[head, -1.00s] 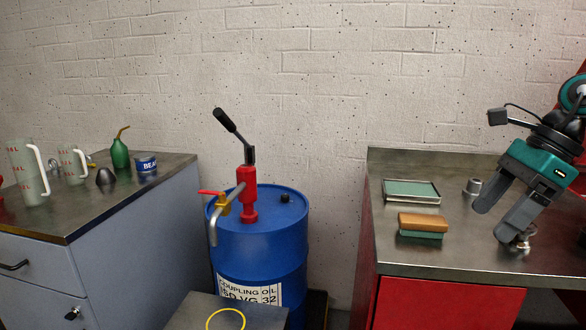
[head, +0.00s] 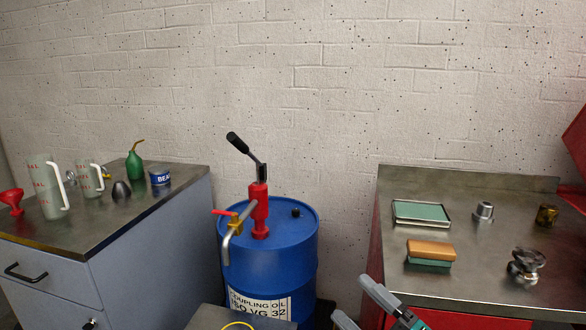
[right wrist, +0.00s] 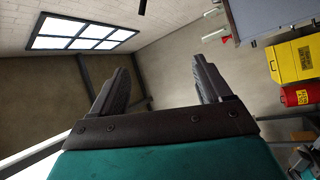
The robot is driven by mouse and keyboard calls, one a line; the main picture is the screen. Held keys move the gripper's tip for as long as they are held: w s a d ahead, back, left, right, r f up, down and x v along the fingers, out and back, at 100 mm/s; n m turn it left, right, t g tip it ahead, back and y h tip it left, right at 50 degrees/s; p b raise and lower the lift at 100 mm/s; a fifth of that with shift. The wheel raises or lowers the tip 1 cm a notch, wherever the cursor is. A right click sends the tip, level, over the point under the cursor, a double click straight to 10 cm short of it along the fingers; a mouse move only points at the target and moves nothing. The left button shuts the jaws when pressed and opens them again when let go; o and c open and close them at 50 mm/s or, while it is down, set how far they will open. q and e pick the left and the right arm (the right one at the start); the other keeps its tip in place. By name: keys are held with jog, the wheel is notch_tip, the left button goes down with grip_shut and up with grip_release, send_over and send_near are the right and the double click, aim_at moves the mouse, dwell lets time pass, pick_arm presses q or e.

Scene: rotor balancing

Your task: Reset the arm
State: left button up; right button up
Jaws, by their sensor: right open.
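My right gripper (head: 352,297) shows at the bottom edge of the head view, in front of the red bench. It is open. In the right wrist view its two dark fingers (right wrist: 161,72) stand wide apart with nothing between them. Most of the right arm is out of view. My left gripper is not in view.
The right bench (head: 470,278) bears a green-topped tray (head: 421,212), an orange-and-green block (head: 430,250) and small metal parts (head: 525,266). A blue oil drum (head: 290,245) with a red pump (head: 259,205) stands mid-view. The left cabinet (head: 150,207) holds jugs and a green oil can (head: 134,168).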

jog(key=s+d+f+m+g+h+p, duration=0.1)
jog(key=s+d+f+m+g+h, duration=0.1)
jog(key=s+f+m+h, duration=0.4)
jog(key=s+d+f+m+g+h+p, duration=0.1)
jog(key=s+d+f+m+g+h, duration=0.2)
jog(key=s+f+m+h, duration=0.3)
jog(key=s+d+f+m, duration=0.1)
jog(key=s+f+m, duration=0.3)
jog(key=f+m, duration=0.3)
jog(key=shift+s+d+f, duration=0.25)
jog(key=shift+d+f, duration=0.15)
jog(key=shift+f, duration=0.4)
